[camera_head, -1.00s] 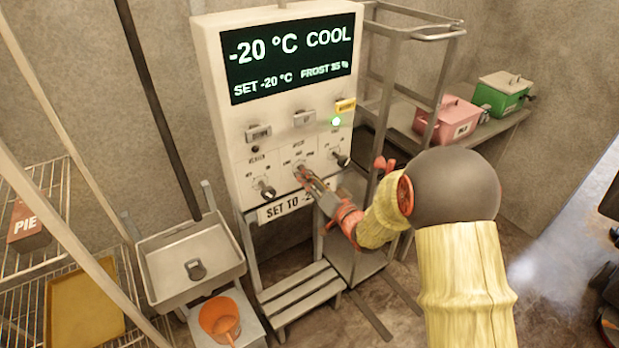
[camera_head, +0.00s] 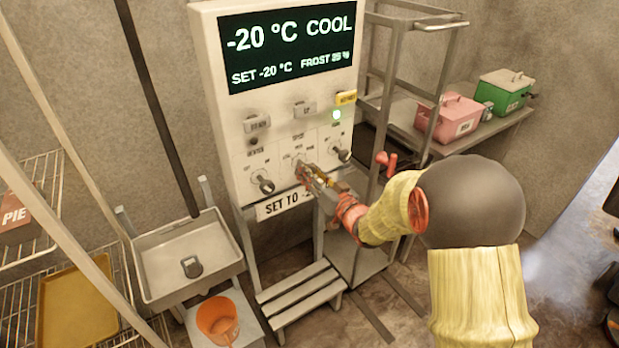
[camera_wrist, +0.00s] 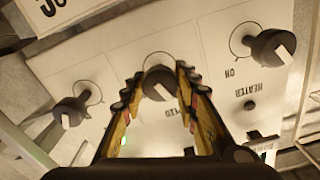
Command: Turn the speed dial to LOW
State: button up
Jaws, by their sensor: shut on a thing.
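The speed dial (camera_head: 299,165) is the middle of three dark knobs on the lower face of the white control panel (camera_head: 232,140). The wrist view is upside down and shows the dial (camera_wrist: 158,84) with a pale pointer mark and part of the word SPEED beside it. My gripper (camera_head: 302,172) reaches it from the lower right, shut on the dial, with one finger on each side in the wrist view (camera_wrist: 157,78). The fingers hide part of the dial in the head view. Its scale is too small to read surely.
The heater dial (camera_head: 262,182) is to the left and another dial (camera_head: 340,152) to the right, both close to my fingers. The display (camera_head: 290,45) reads -20 °C COOL. A metal rack frame (camera_head: 385,110) stands close beside my arm. A slatted step (camera_head: 300,300) is below.

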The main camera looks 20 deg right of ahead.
jog(key=n+b, duration=0.4)
jog(key=n, duration=0.1)
jog(key=shift+n+b, duration=0.3)
jog(key=shift+b, duration=0.05)
dwell(0.4)
jog(key=o, duration=1.2)
jog(key=shift+c, duration=0.2)
jog(key=v, duration=1.2)
